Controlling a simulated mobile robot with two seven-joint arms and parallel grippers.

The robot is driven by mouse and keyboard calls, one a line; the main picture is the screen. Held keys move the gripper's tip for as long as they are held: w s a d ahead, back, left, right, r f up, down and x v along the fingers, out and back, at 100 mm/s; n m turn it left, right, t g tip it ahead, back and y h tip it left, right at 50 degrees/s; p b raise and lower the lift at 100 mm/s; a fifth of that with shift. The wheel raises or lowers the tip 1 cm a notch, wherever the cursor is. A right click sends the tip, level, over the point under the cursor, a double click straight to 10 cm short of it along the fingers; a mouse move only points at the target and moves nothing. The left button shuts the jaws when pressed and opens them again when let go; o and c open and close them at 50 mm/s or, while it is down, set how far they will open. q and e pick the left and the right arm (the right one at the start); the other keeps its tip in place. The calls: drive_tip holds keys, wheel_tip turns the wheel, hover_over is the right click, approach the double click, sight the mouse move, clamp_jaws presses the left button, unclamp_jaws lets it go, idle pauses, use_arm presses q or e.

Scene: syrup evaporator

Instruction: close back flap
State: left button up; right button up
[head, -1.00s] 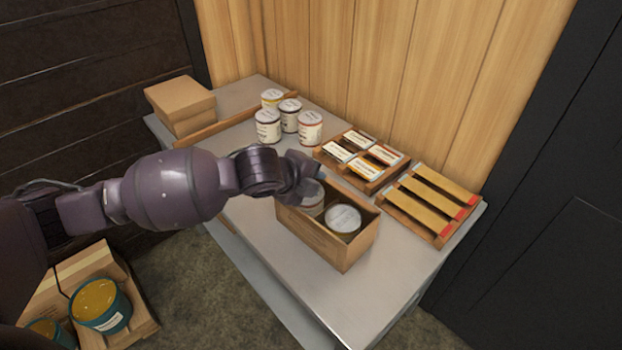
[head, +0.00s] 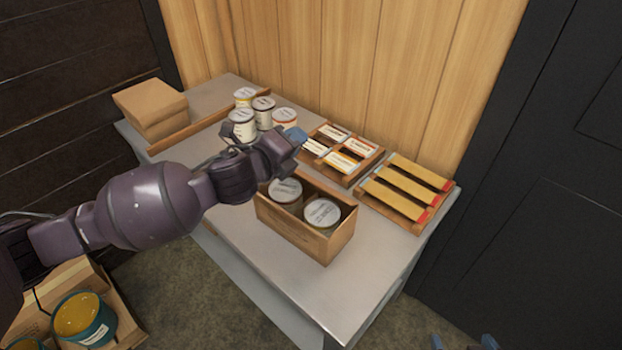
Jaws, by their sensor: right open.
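A brown box (head: 290,229) stands open on the table with two lidded cans, one can (head: 286,190) at the left and one can (head: 321,213) at the right. The box's back rim (head: 325,189) shows behind the cans. I cannot clearly make out a separate back flap. My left gripper (head: 295,138) is above and behind the box's left end, apart from it. Its blue fingertip shows, but its opening is unclear. My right gripper (head: 463,343) shows only as two separated blue tips at the bottom edge, open and far from the box.
Several cans (head: 241,125) stand behind the box on the table (head: 345,290). A tray of small labelled packs (head: 349,162) and a rack of yellow strips (head: 408,190) lie to its right. Closed cartons (head: 151,105) sit at the far left. The front of the table is clear.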

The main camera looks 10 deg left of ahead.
use_arm(q)
drive_tip(key=s+d+r+m+h, duration=0.35)
drive_tip(key=r+m+h, duration=0.3)
drive_tip(key=m, duration=0.35)
drive_tip(key=m+g+y, duration=0.5)
drive_tip(key=m+y, duration=0.3)
drive_tip(key=m, duration=1.4)
approach(307, 180)
drive_tip(key=x, duration=0.3)
drive_tip(key=shift+g, duration=0.3)
drive_tip(key=p+x, duration=0.1)
drive_tip(key=x, duration=0.6)
drive_tip(key=shift+w+d+f, duration=0.15)
drive_tip(key=shift+w+d, duration=0.05)
drive_tip(key=shift+w, duration=0.2)
drive_tip(key=shift+w+d+f, duration=0.2)
drive_tip(key=shift+w+f, duration=0.15)
drive_tip(key=shift+f, duration=0.05)
drive_tip(key=shift+w+d+f, duration=0.1)
drive_tip(key=shift+w+f, duration=0.05)
use_arm(e)
drive_tip(key=shift+w+r, duration=0.3)
drive_tip(key=shift+r, duration=0.45)
